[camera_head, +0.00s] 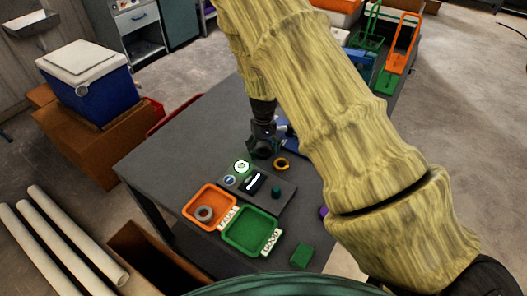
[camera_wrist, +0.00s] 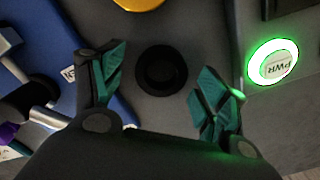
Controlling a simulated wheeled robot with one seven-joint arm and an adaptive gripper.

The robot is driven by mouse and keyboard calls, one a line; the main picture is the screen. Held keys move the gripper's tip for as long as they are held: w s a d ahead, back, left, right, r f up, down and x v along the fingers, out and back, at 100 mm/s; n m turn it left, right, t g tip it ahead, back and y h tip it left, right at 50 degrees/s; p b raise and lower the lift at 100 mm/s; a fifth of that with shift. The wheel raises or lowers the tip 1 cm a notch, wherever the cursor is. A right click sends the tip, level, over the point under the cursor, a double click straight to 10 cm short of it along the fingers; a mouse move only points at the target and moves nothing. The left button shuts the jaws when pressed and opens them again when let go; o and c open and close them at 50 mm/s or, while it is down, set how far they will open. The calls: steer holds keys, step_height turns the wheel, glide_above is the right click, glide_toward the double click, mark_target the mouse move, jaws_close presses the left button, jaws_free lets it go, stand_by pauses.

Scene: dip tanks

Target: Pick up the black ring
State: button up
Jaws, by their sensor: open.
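The black ring (camera_wrist: 161,70) lies on the dark grey table in the wrist view, with a dark round centre. My gripper (camera_wrist: 158,77) is open, with one teal-padded finger to the left of the ring and one to the right. Both fingers look apart from the ring, and nothing is held. The height of the fingertips above the table is hard to tell. In the head view my gripper (camera_head: 264,150) points down over the table, and I cannot make out the black ring there.
A yellow-orange ring (camera_head: 282,163) lies close to my gripper. A lit PWR button (camera_wrist: 272,62) is at right in the wrist view; a blue object (camera_wrist: 85,100) is at left. An orange tray (camera_head: 188,211) holding a grey ring (camera_head: 204,213) and an empty green tray (camera_head: 250,232) stand nearer.

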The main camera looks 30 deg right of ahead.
steer(key=shift+s+r, duration=0.1)
steer(key=shift+s, duration=0.1)
steer(key=shift+w, duration=0.1)
steer(key=c, duration=1.3)
steer(key=shift+o, duration=0.2)
